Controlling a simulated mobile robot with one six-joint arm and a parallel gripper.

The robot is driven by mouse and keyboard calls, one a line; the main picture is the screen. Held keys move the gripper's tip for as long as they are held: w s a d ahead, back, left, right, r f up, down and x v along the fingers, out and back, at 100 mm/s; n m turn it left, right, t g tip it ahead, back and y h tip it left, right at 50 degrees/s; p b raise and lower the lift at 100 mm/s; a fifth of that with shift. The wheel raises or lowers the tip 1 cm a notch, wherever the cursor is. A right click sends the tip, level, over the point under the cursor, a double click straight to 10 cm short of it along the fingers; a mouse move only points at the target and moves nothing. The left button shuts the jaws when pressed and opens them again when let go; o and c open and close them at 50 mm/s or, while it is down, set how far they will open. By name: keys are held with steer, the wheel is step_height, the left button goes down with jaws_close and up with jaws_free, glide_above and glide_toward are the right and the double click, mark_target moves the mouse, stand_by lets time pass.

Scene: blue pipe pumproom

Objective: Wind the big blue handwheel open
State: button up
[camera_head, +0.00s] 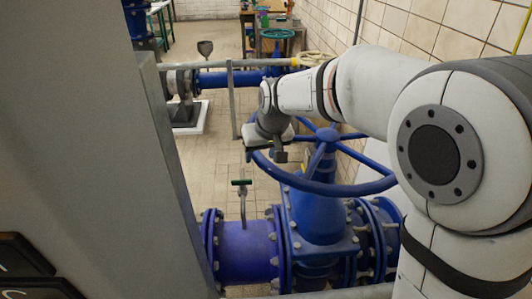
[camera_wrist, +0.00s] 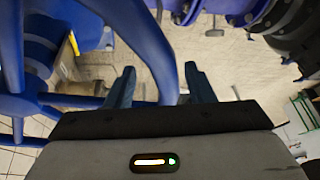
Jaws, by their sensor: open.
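The big blue handwheel (camera_head: 335,188) lies roughly level on top of the blue valve body (camera_head: 318,215) in the head view. My arm reaches over it from the right and covers part of its far rim. My gripper (camera_head: 266,156) points down at the far left part of the rim. In the wrist view the gripper (camera_wrist: 160,84) is open, with one dark finger on each side of the blue rim (camera_wrist: 150,42). The rim runs between the fingers in the picture; I cannot tell whether either finger touches it. Blue spokes show at the left of the wrist view.
A grey rail (camera_head: 230,64) runs behind my gripper. A tiled wall is at the right.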

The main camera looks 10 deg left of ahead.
steer(key=shift+f, duration=0.1)
steer(key=shift+c, duration=0.6)
jaws_close()
